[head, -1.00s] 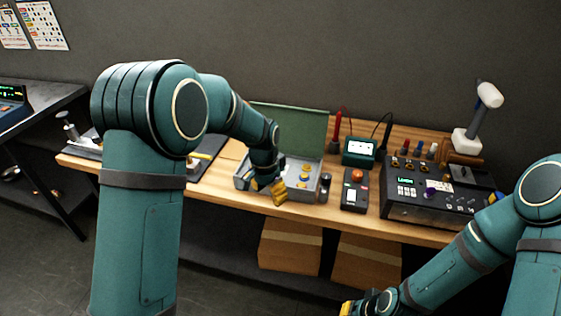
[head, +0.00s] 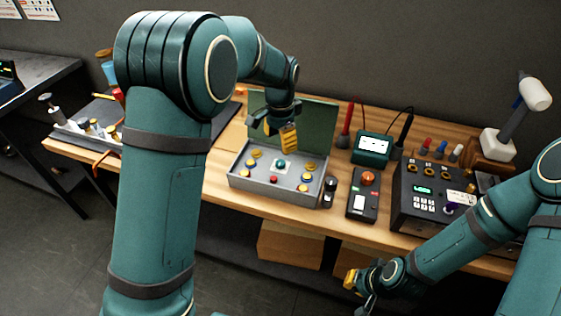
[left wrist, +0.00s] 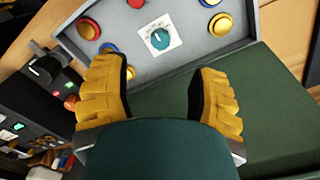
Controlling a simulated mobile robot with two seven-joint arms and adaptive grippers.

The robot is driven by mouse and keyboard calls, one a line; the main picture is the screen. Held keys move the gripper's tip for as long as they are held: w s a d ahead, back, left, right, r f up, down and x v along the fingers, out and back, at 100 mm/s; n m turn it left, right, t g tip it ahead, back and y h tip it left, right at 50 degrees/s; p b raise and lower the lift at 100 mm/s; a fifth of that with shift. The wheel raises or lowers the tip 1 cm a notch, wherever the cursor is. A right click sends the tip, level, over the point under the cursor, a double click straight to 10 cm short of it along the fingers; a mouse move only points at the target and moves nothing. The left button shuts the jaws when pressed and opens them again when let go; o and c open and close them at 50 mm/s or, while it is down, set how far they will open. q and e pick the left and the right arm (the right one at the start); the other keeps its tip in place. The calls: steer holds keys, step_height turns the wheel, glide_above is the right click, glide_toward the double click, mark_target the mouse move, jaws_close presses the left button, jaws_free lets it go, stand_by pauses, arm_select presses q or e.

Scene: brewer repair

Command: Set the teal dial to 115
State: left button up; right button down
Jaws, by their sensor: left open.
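The teal dial (head: 281,164) sits on a white square plate inside the grey open case (head: 240,184), among several coloured buttons. In the left wrist view the teal dial (left wrist: 159,39) lies beyond my open fingertips, with a small pale mark on its face; I cannot read its numbers. My left gripper (head: 280,131) is open and empty above the back of the case, in front of the raised green lid (head: 318,122). It also shows in the left wrist view (left wrist: 160,85), apart from the dial. My right gripper (head: 354,287) is low in front of the bench, its fingers hard to make out.
Behind are a teal meter (head: 371,149) and a red probe (head: 345,130). A dark control panel (head: 408,212) stands further right.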

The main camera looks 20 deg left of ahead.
mark_target(280, 162)
arm_select(q)
step_height(280, 162, down, 9)
steer(key=shift+b, duration=0.5)
steer(key=shift+o, duration=0.2)
steer(key=shift+w, duration=0.1)
jaws_close()
